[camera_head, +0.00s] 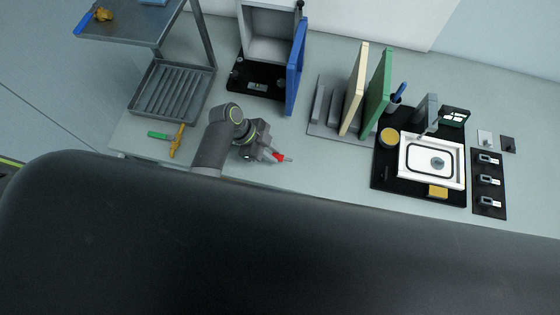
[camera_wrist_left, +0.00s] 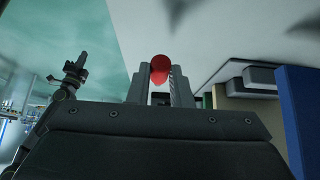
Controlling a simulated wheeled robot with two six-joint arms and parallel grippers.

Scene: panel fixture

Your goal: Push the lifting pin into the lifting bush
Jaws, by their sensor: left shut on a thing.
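My left gripper (camera_head: 268,155) is over the front middle of the bench, shut on the lifting pin (camera_head: 279,157). The pin has a red body, and a short pale tip points right in the head view. In the left wrist view the red pin (camera_wrist_left: 159,69) shows end-on, clamped between the two fingers of the left gripper (camera_wrist_left: 160,84). The pin is apart from the panels and fixtures. I cannot make out the lifting bush in either view.
A cream panel (camera_head: 354,88) and a green panel (camera_head: 377,95) stand upright in a grey rack right of the gripper. A blue door (camera_head: 296,66) stands open on the grey box behind. A black fixture board (camera_head: 386,170) lies right. The bench between gripper and rack is clear.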

